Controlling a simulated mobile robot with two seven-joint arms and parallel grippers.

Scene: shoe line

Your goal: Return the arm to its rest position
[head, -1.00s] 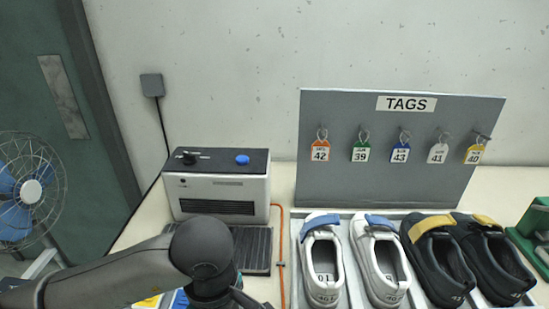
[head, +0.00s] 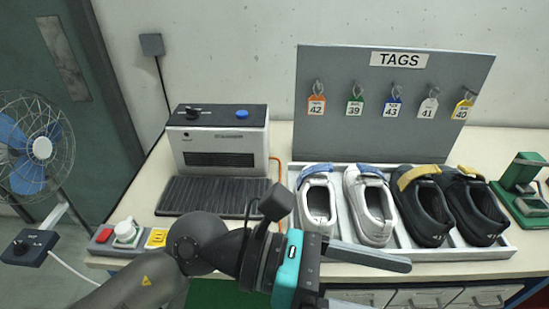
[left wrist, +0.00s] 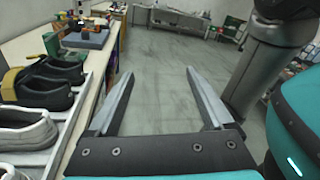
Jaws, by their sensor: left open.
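My left arm comes in from the lower left of the head view. Its gripper (head: 362,262) is in front of the shoe tray, over the bench's front edge. In the left wrist view the two fingers (left wrist: 160,98) stand wide apart with nothing between them, and the floor shows beyond. The left gripper is open and empty. My right gripper is not visible in the head view.
A tray (head: 505,247) holds white shoes (head: 370,205) and black shoes (head: 425,208) close beside the gripper. A tag board (head: 400,130) stands behind. A machine (head: 220,140) with a ribbed belt is left. A fan (head: 40,150) stands at far left. Open floor (left wrist: 170,70) lies off the bench.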

